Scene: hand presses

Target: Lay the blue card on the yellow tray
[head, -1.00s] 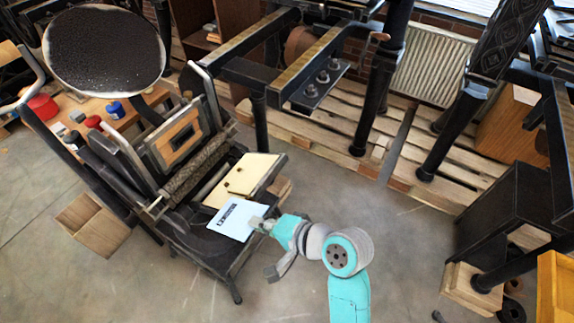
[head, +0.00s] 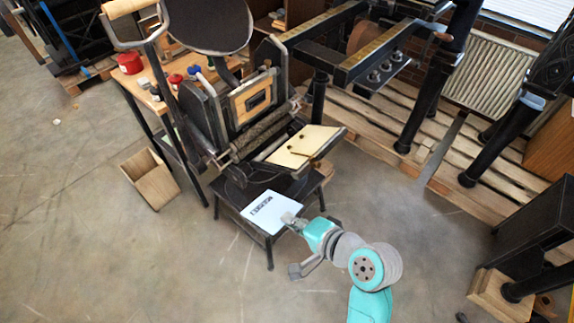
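The blue card (head: 268,212) is pale blue with a dark printed mark near its left side. In the head view it lies flat over the low black table in front of the small hand press. My gripper (head: 291,219) is at the card's right edge and is shut on it. I cannot tell whether the card touches the black top below it. My arm comes in from the lower right.
The small press has a cream panel (head: 303,145) and a round black disc (head: 197,24). An open wooden box (head: 151,180) stands on the floor at left. Large press legs and wooden pallets fill the right. The concrete floor in front is clear.

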